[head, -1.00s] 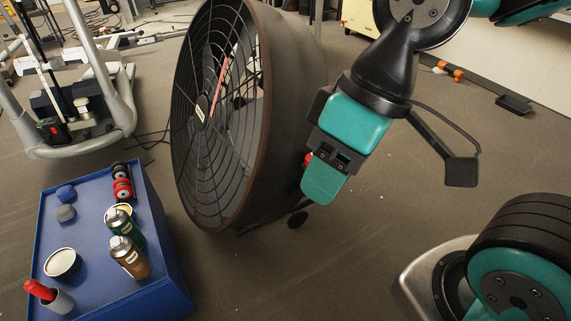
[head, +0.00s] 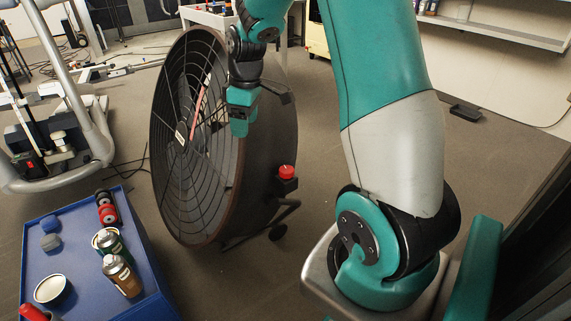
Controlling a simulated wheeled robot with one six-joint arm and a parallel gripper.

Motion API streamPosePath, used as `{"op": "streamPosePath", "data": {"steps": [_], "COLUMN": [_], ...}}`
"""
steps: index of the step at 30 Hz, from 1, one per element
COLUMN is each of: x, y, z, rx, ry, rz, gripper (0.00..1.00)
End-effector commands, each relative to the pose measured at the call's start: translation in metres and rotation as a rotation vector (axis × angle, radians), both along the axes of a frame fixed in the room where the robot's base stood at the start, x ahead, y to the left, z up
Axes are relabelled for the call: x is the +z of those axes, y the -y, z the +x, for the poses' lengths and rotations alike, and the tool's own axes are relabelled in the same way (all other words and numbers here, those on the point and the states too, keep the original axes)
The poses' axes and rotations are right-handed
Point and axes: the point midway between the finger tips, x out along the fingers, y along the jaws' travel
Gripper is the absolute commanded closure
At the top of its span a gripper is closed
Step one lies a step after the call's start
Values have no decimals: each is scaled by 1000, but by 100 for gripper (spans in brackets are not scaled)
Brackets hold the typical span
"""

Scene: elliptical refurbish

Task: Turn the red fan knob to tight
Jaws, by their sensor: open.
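The red fan knob (head: 286,172) sits on a dark bracket on the right side of the big round drum fan (head: 268,150), low on its housing. It is in plain view and nothing touches it. My gripper (head: 239,130) hangs pointing down at the fan's upper part, above and to the left of the knob in the picture. It is apart from the knob and holds nothing that I can see. Its fingers are small and seen edge-on.
A blue cart (head: 150,270) with spray cans, red and black rolls and a white tub stands at the lower left. Exercise equipment (head: 95,120) stands at the left. A white table (head: 215,17) is behind the fan. The floor right of the fan is partly hidden by my arm.

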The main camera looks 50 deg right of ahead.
Motion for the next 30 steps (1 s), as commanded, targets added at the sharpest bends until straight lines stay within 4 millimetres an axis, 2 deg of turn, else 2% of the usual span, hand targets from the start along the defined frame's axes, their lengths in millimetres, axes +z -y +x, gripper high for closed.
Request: {"op": "streamPosePath", "data": {"steps": [1, 3, 6, 9, 14, 30], "x": [-13, -29, -47, -57, -76, -195], "y": [41, 84, 124, 144, 148, 145], "z": [2, -1, -8, -13, -15, -15], "rx": [-23, -27, -28, -26, -22, -21], "ry": [-21, -41, -64, -75, -80, -81], "rz": [-19, -43, -65, -75, -76, -75], "gripper": [35, 35, 35, 35, 35, 35]}}
